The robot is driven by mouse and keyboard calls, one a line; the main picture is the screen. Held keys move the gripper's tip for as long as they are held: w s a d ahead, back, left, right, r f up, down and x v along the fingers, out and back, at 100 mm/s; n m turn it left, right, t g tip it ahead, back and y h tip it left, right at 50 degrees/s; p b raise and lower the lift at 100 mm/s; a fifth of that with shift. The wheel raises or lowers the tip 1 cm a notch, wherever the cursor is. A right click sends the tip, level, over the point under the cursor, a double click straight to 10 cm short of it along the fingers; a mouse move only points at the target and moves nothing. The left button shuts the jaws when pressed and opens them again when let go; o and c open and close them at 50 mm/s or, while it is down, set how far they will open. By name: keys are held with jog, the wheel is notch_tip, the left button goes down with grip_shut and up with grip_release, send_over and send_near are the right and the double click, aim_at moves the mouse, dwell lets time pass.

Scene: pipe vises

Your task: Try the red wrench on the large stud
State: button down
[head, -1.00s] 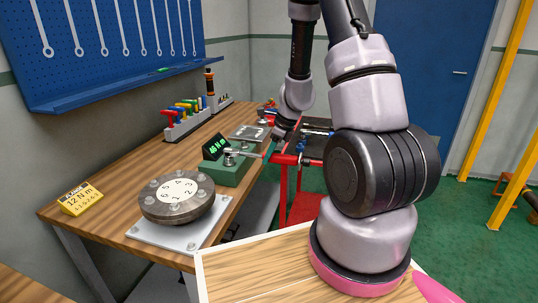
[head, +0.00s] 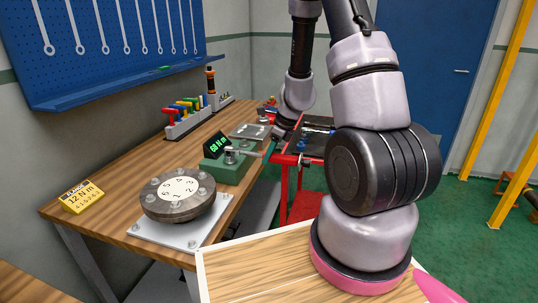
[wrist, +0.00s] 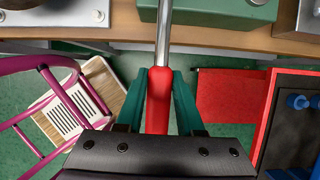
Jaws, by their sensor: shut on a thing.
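My gripper (wrist: 159,85) is shut on the red handle of the wrench (wrist: 159,100), with one teal finger on each side. The wrench's bare metal shaft (wrist: 164,30) runs up out of the wrist view, over the bench edge. In the head view the shaft reaches a metal stud (head: 230,155) on the green block (head: 228,168). The wrench head seems to sit at that stud, but is too small to judge its fit. The green display (head: 217,146) behind it reads about 60 N m. The handle is largely hidden in the head view.
A round flange with numbered face (head: 179,193) stands on a plate at the bench front. A yellow card (head: 82,197) reads 12 N m. A rack of coloured handles (head: 186,117) stands by the wall. A red cart (head: 300,185) stands right of the bench.

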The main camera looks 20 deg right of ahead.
jog(key=shift+s+a+m, duration=0.35)
jog(key=shift+s+m, duration=0.05)
dwell(0.4)
jog(key=shift+w+d+n, duration=0.7)
jog(key=shift+w+n, duration=0.2)
jog(key=shift+w, duration=0.1)
jog(key=shift+r, duration=2.55)
